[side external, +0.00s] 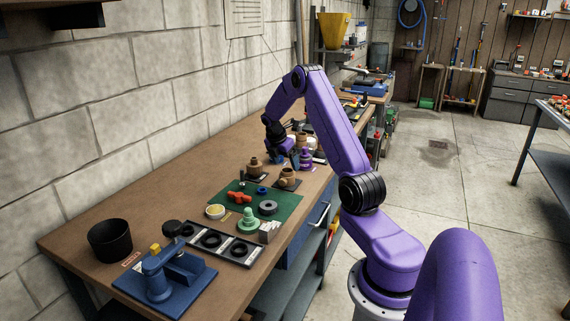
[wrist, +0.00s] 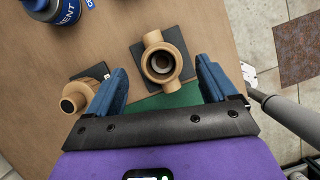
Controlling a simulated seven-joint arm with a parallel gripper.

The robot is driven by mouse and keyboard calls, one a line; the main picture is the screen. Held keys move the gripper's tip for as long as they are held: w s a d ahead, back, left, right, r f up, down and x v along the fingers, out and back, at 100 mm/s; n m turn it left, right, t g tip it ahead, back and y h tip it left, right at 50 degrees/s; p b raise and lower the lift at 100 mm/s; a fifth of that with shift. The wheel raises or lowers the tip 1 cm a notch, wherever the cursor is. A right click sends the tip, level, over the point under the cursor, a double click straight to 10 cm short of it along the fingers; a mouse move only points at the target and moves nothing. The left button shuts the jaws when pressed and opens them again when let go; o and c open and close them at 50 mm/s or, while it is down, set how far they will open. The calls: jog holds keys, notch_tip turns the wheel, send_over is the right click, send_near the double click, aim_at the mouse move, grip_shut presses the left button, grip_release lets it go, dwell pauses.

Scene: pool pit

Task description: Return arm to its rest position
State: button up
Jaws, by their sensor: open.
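My gripper (side external: 283,147) hangs above the far part of the brown workbench (side external: 128,202), at the end of my bent purple arm. In the wrist view its two blue fingers are wide apart, and my gripper (wrist: 162,66) is empty. A tan pipe fitting (wrist: 163,59) on a dark square pad shows between and beyond the fingertips, apparently below them. A second tan fitting (wrist: 76,97) lies left of the left finger. In the side view, tan fittings (side external: 289,177) stand on dark pads in front of my gripper. The fingertips are hard to make out there.
A green mat (side external: 284,208) holds a red part, a grey ring and a light green fitting. Nearer are a dark tray (side external: 224,246), a blue vise-like tool (side external: 165,278) and a black cup (side external: 110,240). A purple fitting (side external: 306,158) and a blue can (wrist: 62,12) stand near my gripper.

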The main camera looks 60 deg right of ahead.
notch_tip(320, 180, up, 7)
dwell(1.0)
dwell(0.8)
jog(key=w+a+r+t+y, duration=0.1)
jog(key=w+a+r, duration=0.1)
jog(key=a, duration=1)
jog(key=w+a+r+t, duration=0.1)
jog(key=w+a+r, duration=0.1)
jog(key=a, duration=1.1)
jog(key=s+a+m+y, duration=0.1)
jog(key=s+a, duration=0.2)
jog(key=a, duration=0.4)
jog(key=s+a+y, duration=0.1)
jog(key=s+a, duration=0.2)
jog(key=a, duration=0.5)
jog(key=s+a+m+y, duration=0.1)
jog(key=s+a, duration=0.3)
jog(key=s, duration=0.8)
jog(key=s+a, duration=0.4)
jog(key=s, duration=0.8)
jog(key=shift+s+a+f+m+g+y, duration=0.25)
jog(key=shift+a+m+g+y, duration=0.15)
